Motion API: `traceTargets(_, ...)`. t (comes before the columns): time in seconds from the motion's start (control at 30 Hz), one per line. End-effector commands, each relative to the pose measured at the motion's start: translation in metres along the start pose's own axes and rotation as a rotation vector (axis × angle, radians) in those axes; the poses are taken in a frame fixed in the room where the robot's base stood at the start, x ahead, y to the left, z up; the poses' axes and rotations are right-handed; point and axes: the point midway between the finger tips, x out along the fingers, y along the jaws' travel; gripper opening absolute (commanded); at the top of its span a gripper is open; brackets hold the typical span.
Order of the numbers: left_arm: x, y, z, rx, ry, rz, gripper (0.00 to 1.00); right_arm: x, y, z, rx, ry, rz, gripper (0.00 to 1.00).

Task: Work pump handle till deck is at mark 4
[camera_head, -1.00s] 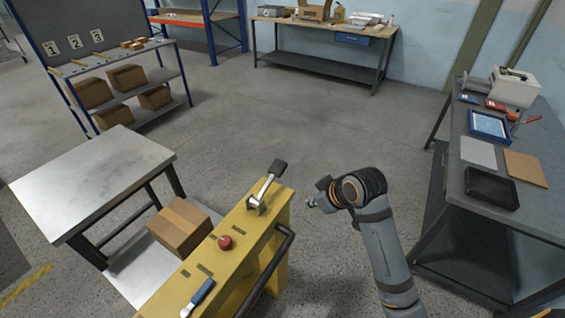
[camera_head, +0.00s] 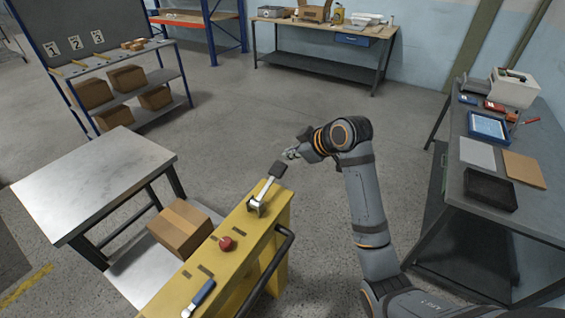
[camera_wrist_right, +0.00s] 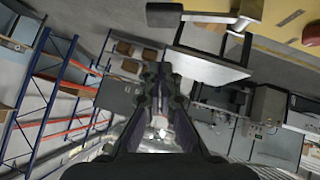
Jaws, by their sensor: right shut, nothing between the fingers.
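The pump handle is a metal lever with a dark grip (camera_head: 278,169), rising tilted from the top of the yellow console (camera_head: 232,262). It also shows at the top of the right wrist view (camera_wrist_right: 166,15). My right gripper (camera_head: 288,155) is shut and empty, just beyond and slightly right of the grip; I cannot tell whether they touch. The deck (camera_head: 132,268) is a pale plate low beside the console, with a cardboard box (camera_head: 180,228) on it. No mark 4 is readable. My left gripper is not in view.
The console has a red button (camera_head: 226,243), a blue-handled lever (camera_head: 202,293) and a dark side rail (camera_head: 268,270). A metal-topped table (camera_head: 95,180) stands left. A workbench (camera_head: 475,215) stands right. The floor beyond the console is clear.

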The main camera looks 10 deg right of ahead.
Motion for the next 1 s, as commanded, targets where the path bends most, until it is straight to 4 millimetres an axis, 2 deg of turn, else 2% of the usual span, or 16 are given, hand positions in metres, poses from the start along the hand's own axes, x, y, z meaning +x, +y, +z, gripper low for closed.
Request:
traceTargets(0.27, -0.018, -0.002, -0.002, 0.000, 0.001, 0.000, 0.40, 0.059, -0.001, -0.002, 0.002, -0.002, -0.003, 0.00)
traceTargets(0.4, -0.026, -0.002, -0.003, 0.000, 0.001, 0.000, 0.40, 0.074, 0.000, 0.016, 0.000, -0.004, -0.001, 0.00)
traceTargets(0.6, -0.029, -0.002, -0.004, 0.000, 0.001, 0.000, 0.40, 0.086, 0.000, 0.027, -0.001, -0.002, 0.002, 0.00)
traceTargets(1.0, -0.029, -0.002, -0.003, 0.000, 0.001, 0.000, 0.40, 0.088, 0.000, 0.029, 0.001, -0.001, 0.000, 0.00)
